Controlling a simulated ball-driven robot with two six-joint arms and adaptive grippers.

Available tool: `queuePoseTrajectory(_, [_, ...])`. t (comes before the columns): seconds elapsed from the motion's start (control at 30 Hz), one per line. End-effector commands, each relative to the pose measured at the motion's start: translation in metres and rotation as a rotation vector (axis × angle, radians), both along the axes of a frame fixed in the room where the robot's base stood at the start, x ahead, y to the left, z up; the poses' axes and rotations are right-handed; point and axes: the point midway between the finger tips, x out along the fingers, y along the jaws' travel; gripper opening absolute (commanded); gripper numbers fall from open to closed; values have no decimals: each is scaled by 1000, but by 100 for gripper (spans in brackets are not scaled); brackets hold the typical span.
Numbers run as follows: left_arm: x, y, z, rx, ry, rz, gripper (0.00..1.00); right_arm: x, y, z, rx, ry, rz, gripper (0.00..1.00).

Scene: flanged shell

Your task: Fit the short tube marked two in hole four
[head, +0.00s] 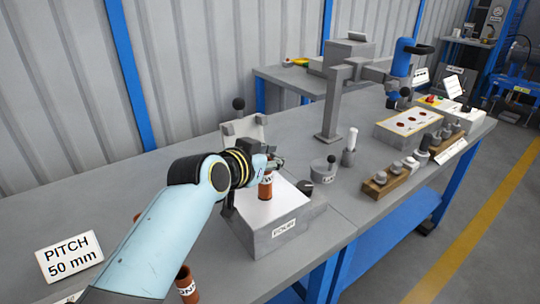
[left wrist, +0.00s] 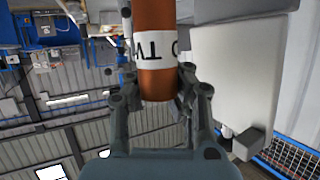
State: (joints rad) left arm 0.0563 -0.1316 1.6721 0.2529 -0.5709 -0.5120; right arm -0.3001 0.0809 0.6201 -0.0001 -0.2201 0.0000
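The short orange-brown tube (head: 265,189) with a white label is upright at the white top of a grey block (head: 282,235); I cannot tell whether its lower end touches that top. In the left wrist view the tube (left wrist: 156,82) shows its label, upside down, reading "TWO", partly cut off. My left gripper (head: 270,163) is around the tube in the head view, with its fingers (left wrist: 157,75) closed against the tube's sides in the left wrist view. Hole four cannot be made out in either view. My right gripper is not in view.
Another brown tube (head: 187,284) stands at the lower left, partly behind my left arm, near a "PITCH 50 mm" sign (head: 69,257). A grey stand with a blue tool (head: 403,62), a wooden rack (head: 392,180) and a white-topped box (head: 409,122) occupy the bench's right side.

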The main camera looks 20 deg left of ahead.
Motion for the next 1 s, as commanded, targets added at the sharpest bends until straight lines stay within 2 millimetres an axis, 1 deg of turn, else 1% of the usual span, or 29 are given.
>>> queuePoseTrajectory(1.0, [0, 0, -26, -1, -2, 0, 0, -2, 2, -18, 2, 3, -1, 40])
